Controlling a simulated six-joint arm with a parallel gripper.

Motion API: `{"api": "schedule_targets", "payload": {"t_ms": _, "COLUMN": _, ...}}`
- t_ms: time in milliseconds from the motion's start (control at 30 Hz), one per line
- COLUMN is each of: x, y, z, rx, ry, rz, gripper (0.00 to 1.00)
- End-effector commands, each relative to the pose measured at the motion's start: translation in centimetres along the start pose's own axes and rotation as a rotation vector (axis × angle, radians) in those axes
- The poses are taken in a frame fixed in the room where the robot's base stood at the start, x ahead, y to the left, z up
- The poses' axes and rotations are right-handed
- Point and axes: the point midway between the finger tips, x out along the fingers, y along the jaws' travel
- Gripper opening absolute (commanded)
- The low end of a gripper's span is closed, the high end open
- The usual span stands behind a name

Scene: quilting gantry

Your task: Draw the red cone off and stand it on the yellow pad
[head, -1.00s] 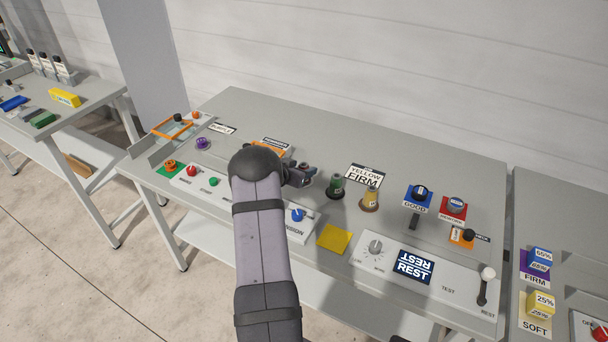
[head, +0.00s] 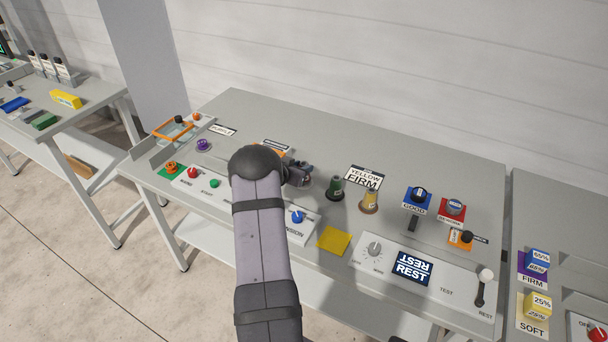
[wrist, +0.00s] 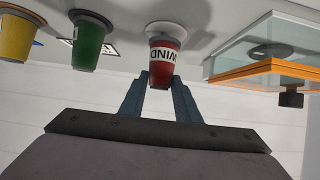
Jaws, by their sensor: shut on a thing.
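In the wrist view, which looks upside down, the red cone (wrist: 165,43) has a white band lettered "WIND". My gripper (wrist: 160,78) has its two fingers shut on the cone's narrow end. The cone's wide end is toward the grey table top; I cannot tell whether it touches. In the head view my gripper (head: 301,174) is over the middle of the table, left of the green cone. The red cone is hidden there behind my arm. The yellow pad (head: 334,241) lies flat and bare near the front edge, right of my forearm.
The green cone (head: 336,187) and yellow cone (head: 369,202) stand just right of my gripper. A control panel with a grey knob (head: 374,249) lies right of the pad.

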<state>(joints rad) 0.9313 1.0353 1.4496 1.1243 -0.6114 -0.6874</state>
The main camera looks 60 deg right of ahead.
Motion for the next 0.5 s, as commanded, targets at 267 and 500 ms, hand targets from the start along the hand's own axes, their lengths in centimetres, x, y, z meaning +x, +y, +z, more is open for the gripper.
{"api": "schedule_targets", "payload": {"t_ms": 267, "x": -0.5, "y": 0.0, "z": -0.9, "rx": 0.000, "ry": 0.000, "rz": 0.000, "gripper": 0.03}}
{"api": "schedule_targets", "payload": {"t_ms": 500, "x": -0.9, "y": 0.0, "z": -1.6, "rx": 0.000, "ry": 0.000, "rz": 0.000, "gripper": 0.03}}
